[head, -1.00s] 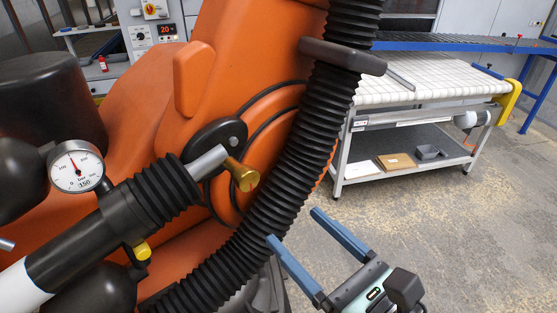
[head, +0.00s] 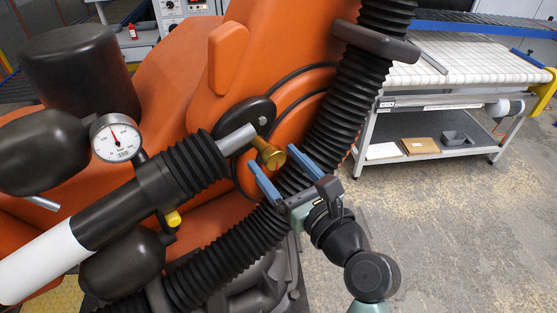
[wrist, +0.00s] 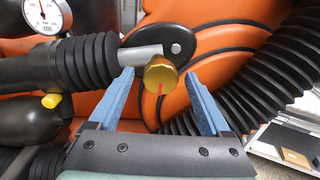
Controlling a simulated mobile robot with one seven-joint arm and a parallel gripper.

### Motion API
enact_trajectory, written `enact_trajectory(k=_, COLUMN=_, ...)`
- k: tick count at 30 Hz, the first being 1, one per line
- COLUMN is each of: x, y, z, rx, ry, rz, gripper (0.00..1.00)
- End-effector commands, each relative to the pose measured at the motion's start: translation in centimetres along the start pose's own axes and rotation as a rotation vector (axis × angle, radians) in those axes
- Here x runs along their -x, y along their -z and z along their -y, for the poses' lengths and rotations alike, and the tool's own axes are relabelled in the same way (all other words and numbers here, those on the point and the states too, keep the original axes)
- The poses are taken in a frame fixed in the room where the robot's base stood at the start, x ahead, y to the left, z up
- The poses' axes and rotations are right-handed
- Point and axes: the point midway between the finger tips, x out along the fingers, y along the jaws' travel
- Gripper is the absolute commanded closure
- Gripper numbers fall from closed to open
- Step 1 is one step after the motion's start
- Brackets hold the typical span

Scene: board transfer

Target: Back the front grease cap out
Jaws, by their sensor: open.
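The front grease cap (head: 269,154) is a brass-coloured knob at the end of a grey rod, in front of the orange machine. It also shows in the wrist view (wrist: 161,76), between and beyond my blue fingertips, with a red line on its face. My gripper (head: 276,164) is open, its two blue fingers pointing at the cap from the lower right. In the wrist view the fingertips (wrist: 158,76) stand on either side of the cap, with a gap on the right.
A ribbed black hose (head: 345,110) runs close behind my gripper. A pressure gauge (head: 115,138) and a black ribbed boot (head: 196,163) lie left of the cap. A yellow cap (head: 173,218) sits lower on the cylinder. A white-topped bench (head: 450,85) stands at the right; the floor before it is clear.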

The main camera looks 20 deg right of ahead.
Motion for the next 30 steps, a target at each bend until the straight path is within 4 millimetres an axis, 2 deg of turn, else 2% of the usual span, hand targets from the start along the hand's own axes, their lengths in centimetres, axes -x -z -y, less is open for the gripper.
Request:
enact_trajectory(k=5, x=0.0, y=0.01, z=-0.02, rx=0.0, ry=0.0, rz=0.0, gripper=0.2)
enact_trajectory(k=18, x=0.03, y=0.0, z=-0.01, rx=0.0, ry=0.0, rz=0.0, gripper=0.99)
enact_trajectory(k=30, x=0.0, y=0.09, z=-0.07, rx=0.067, ry=-0.002, rz=0.004, gripper=1.0)
